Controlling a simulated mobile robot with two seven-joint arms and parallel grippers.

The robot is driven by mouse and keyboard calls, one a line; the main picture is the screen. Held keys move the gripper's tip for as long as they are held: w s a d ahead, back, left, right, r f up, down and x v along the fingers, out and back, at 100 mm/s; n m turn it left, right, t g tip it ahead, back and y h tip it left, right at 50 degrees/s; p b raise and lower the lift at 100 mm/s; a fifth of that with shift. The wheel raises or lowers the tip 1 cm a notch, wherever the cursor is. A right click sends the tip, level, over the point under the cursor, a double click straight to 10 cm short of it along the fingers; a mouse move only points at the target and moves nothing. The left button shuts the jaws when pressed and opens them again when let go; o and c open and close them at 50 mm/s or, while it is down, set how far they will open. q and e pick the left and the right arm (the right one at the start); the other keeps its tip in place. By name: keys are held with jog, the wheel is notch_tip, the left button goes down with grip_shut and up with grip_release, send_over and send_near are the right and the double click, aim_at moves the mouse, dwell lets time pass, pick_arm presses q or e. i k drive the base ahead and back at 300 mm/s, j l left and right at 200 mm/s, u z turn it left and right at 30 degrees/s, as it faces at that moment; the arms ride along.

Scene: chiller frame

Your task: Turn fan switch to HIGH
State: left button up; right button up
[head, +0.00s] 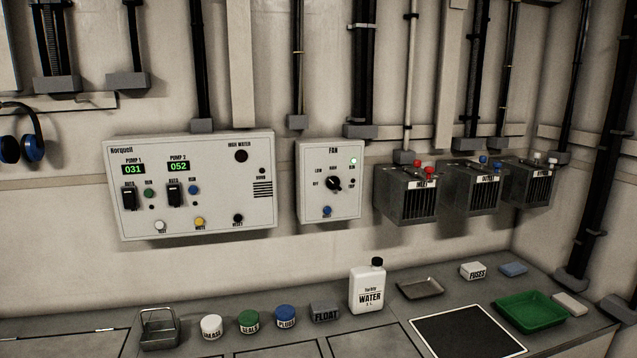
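The fan box (312,208) is a pale panel on the wall near the middle of the head view, marked FAN. Its black rotary switch (334,183) sits at the centre, with OFF, LOW and HIGH labels around its left and upper side. The knob's pointer is too small to read surely. A small green lamp (353,161) glows at the panel's upper right. A blue button (327,211) is below the switch. Neither of my grippers is in view, and nothing touches or covers the switch.
A larger pump panel (255,215) hangs to the left, and several dark metal boxes (405,205) to the right. Below, the counter holds lidded jars, a white water bottle (367,291), a green tray (503,308) and a black mat (465,335). The space before the fan box is clear.

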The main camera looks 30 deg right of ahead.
aim_at(333, 182)
jog(key=k+l+z, duration=0.1)
jog(key=l+z, duration=0.2)
jog(key=l, duration=0.65)
jog(key=l+z, duration=0.3)
jog(key=l, duration=0.65)
